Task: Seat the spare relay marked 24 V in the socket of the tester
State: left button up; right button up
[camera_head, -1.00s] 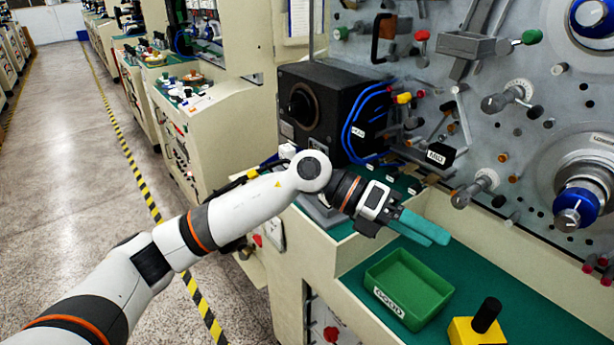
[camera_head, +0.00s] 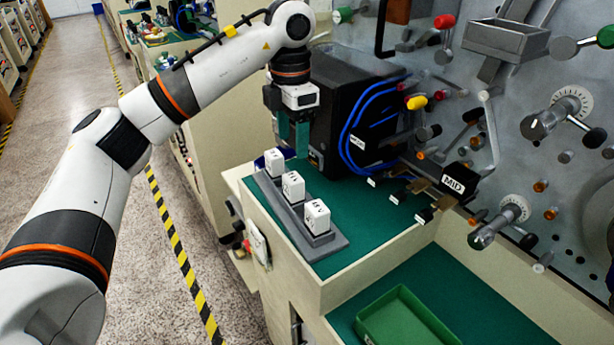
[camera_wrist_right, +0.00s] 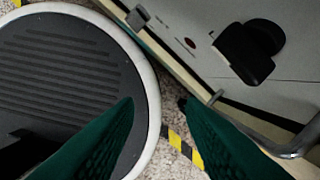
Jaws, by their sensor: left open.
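Three white relays stand in a row on a grey rack (camera_head: 333,243) on the green upper shelf: a far one (camera_head: 274,161), a middle one (camera_head: 292,186) and a near one (camera_head: 317,216). Their markings are too small to read for certain. My left gripper (camera_head: 293,137) points down just beyond the far relay, in front of a black box (camera_head: 340,120); it is open with nothing visible in it. My right gripper (camera_wrist_right: 157,102) is open and empty in the right wrist view. I cannot tell which thing is the tester or where its socket is.
Blue cables (camera_head: 352,135) loop from the black box's right side. A small block marked MID (camera_head: 460,180) and knobs stick out from the grey machine panel at the right. A green tray (camera_head: 405,322) sits on the lower shelf. The upper shelf right of the rack is clear.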

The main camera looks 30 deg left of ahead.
aim_at(293, 177)
pick_arm(q)
jog(key=f, duration=0.1)
jog(key=s+f, duration=0.1)
jog(key=f, duration=0.3)
jog(key=shift+s+f+p, duration=0.25)
jog(key=shift+s+p, duration=0.05)
jog(key=shift+w+f, duration=0.15)
jog(key=shift+f, duration=0.15)
notch_tip(293, 177, down, 4)
jog(key=shift+w+d+f+p, duration=0.1)
jog(key=shift+d+p, duration=0.05)
jog(key=shift+p, duration=1)
jog(key=shift+f, duration=0.45)
jog(key=shift+c, duration=0.2)
jog(key=c, duration=1)
pick_arm(e)
jog(key=s+r, duration=0.2)
jog(key=s, duration=0.1)
jog(key=shift+s+r, duration=0.3)
jog(key=shift+r, duration=0.1)
